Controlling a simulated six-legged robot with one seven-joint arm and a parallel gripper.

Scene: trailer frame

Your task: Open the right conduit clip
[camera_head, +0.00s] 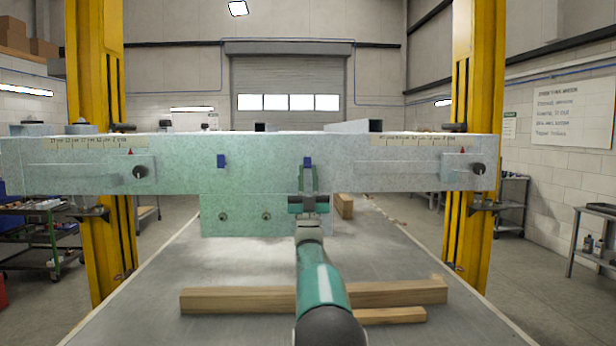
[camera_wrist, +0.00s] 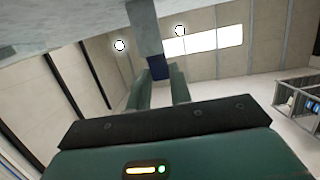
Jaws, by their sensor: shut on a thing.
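The right conduit clip (camera_head: 307,162) is a small dark blue piece on the front face of the pale, speckled trailer beam (camera_head: 400,178). My gripper (camera_head: 308,172) reaches up to it from below, its two green fingers on either side of it. In the wrist view the blue clip (camera_wrist: 158,68) shows between the fingertips (camera_wrist: 157,78), at the lower end of a grey strip (camera_wrist: 146,28). My gripper is shut on the clip; the contact itself is partly hidden. The left conduit clip (camera_head: 221,161), also blue, sits apart on the same beam.
Yellow posts (camera_head: 95,240) and (camera_head: 474,230) stand at both sides. A plate (camera_head: 235,216) with round holes hangs below the beam. Wooden timbers (camera_head: 230,300) lie on the grey deck (camera_head: 160,310) under my arm. Dark round knobs (camera_head: 139,172) and (camera_head: 476,170) stick out near both beam ends.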

